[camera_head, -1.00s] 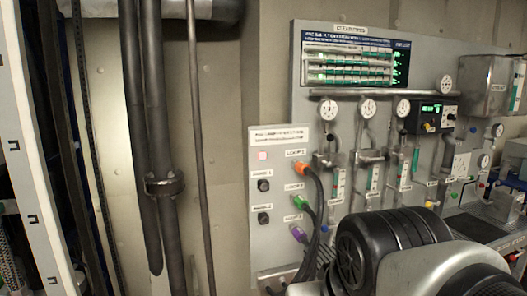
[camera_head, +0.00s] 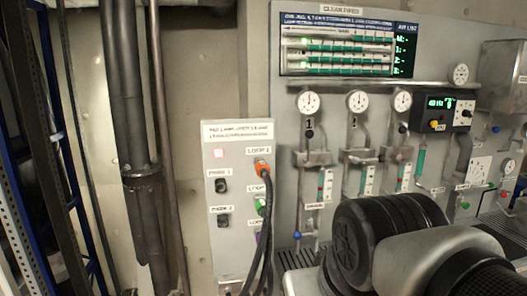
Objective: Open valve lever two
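A grey wall panel (camera_head: 285,110) carries a row of gauges: the left gauge (camera_head: 308,103), the middle gauge (camera_head: 357,102) and the right gauge (camera_head: 402,100). Under them sit metal valve fittings, a left one (camera_head: 312,158) and a middle one (camera_head: 362,156), with pipes and small green and white flow tubes. Their labels are too small to read, so I cannot tell which lever is number two or how it is set. My arm's black ribbed joint and silver link cover the lower right and hide the panel's lower part. My gripper is not in view.
A smaller light box (camera_head: 212,180) with orange, green and purple plugs stands left of the panel, black cables hanging from it. Dark vertical pipes (camera_head: 128,120) and a blue rack (camera_head: 70,150) stand further left. A grated ledge (camera_head: 292,258) juts out below the panel.

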